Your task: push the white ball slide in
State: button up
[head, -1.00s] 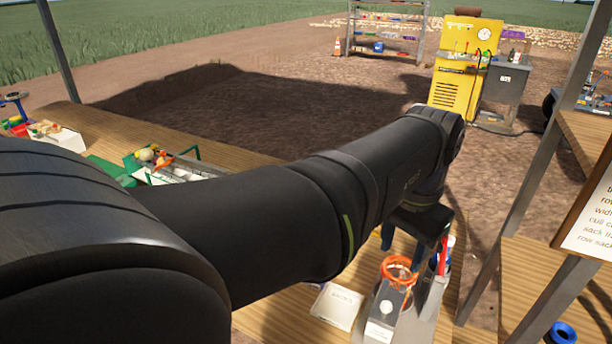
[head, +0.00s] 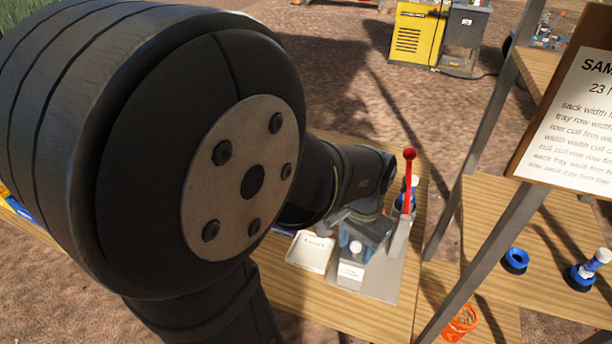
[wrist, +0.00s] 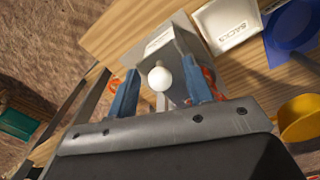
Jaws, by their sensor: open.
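The white ball (wrist: 160,78) is a small round knob on the front of a grey metal box (wrist: 172,48). In the head view the ball (head: 355,247) shows above the white label of the grey box (head: 350,273). My gripper (wrist: 159,68) is open, with one blue finger on each side of the ball. Gaps show between the ball and both fingers in the wrist view. In the head view my gripper (head: 351,238) is over the box, partly hidden by my arm. How far the slide is in cannot be told.
A red-topped lever (head: 408,175) stands to the right. Orange wire (wrist: 208,76) shows behind one finger. A yellow cup (wrist: 300,118) and a blue bin (wrist: 292,27) are at the right in the wrist view.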

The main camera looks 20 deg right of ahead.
jog(key=shift+f, duration=0.35)
jog(key=shift+c, duration=0.4)
grip_shut()
jog(key=shift+w+d, duration=1.85)
jog(key=shift+o, duration=0.7)
grip_release()
